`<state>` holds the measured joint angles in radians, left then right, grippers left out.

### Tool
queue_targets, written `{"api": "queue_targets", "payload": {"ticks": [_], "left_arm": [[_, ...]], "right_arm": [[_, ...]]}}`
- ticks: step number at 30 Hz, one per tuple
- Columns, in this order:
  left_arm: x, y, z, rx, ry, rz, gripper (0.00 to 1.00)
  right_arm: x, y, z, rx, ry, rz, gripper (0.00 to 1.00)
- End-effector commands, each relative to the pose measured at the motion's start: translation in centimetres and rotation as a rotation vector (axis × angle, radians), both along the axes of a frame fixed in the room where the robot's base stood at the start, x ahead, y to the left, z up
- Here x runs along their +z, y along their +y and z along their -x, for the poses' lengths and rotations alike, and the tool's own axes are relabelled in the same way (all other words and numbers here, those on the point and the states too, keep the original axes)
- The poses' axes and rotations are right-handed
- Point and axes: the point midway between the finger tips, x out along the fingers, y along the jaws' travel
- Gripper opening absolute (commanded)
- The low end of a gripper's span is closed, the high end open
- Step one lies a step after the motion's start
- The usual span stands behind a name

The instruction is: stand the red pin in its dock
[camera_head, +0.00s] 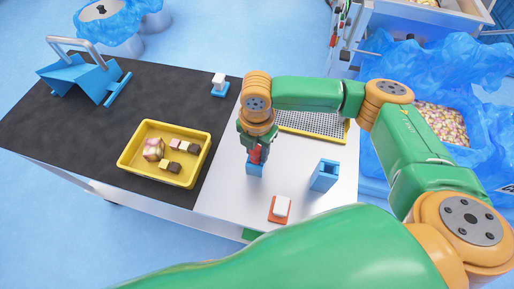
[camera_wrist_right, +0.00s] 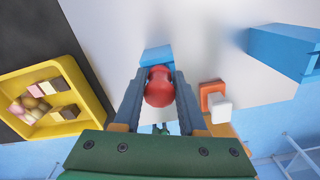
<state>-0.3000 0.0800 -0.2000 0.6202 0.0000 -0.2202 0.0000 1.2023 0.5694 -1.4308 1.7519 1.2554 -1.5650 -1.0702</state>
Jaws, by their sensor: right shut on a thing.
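My right gripper (camera_head: 255,143) points down over the pale part of the table. It is shut on the red pin (camera_head: 256,154), whose rounded red top shows between the fingers in the right wrist view (camera_wrist_right: 159,88). Directly below the pin is a blue block-like holder (camera_head: 254,170), also seen just beyond the pin in the right wrist view (camera_wrist_right: 157,55). I cannot tell whether the pin's lower end is inside it. A second, taller blue holder (camera_head: 324,176) stands apart to the right. My left gripper is not in view.
A white block on an orange base (camera_head: 273,218) lies near the front edge. A yellow tray (camera_head: 128,162) with several sweets is on the dark mat at left. A perforated tray (camera_head: 310,124) lies behind the gripper. A blue-based white piece (camera_head: 219,90) stands at the back.

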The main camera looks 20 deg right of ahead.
Motion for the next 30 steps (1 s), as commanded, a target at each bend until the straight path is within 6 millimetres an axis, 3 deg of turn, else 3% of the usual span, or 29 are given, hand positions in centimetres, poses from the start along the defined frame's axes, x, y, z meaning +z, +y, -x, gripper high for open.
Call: {"api": "queue_targets", "payload": {"ticks": [6,7,10,20,30], "left_arm": [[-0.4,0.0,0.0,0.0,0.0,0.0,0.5],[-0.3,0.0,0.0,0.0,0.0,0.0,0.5],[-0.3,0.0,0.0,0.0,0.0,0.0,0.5],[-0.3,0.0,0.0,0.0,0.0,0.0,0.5],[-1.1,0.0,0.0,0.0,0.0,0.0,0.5]], "right_arm": [[-0.6,0.0,0.0,0.0,0.001,0.0,0.0],[-0.5,0.0,0.0,0.0,0.001,-0.001,0.49],[-0.5,0.0,0.0,0.0,0.0,0.0,0.76],[-0.1,0.0,0.0,-0.001,-0.001,-0.001,0.76],[6.1,0.0,0.0,0.0,-0.002,0.0,0.76]]}}
